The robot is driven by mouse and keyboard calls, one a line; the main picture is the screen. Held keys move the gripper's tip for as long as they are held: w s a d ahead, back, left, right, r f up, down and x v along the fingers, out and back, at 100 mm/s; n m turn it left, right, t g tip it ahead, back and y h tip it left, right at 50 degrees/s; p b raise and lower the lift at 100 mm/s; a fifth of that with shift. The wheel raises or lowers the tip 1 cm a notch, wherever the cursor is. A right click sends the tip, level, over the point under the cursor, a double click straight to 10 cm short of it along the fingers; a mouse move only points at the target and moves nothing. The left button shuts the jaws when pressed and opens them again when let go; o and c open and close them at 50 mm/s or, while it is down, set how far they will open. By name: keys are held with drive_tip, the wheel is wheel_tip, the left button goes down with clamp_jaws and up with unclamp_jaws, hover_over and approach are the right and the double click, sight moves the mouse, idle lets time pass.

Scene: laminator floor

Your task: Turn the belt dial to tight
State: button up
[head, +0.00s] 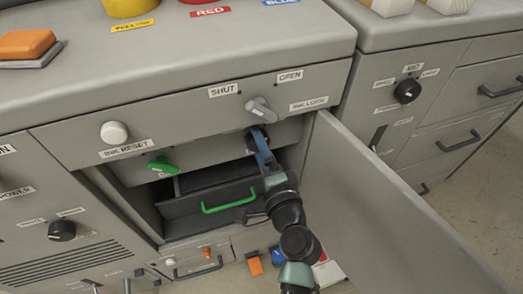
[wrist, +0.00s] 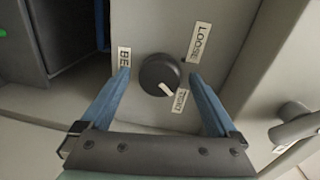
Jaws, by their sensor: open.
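The belt dial (wrist: 157,72) is a round black knob with a white pointer mark on a grey panel. The mark sits on the dial's lower right side, towards the "TIGHT" label (wrist: 180,101). The "LOOSE" label (wrist: 199,42) is at its upper right, and a partly covered "BE…" label (wrist: 124,58) is at its left. My gripper (wrist: 160,76) is open, with one blue finger on each side of the dial and visible gaps between. In the head view my gripper (head: 262,148) reaches the panel under the ink lock knob and mostly hides the dial.
An open cabinet door (head: 375,200) stands right of my arm. A green knob (head: 163,165) and a green drawer handle (head: 229,204) are to the left. The ink lock knob (head: 262,108) sits just above my gripper. Orange and blue items lie on the floor below.

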drive_tip(key=v, duration=1.3)
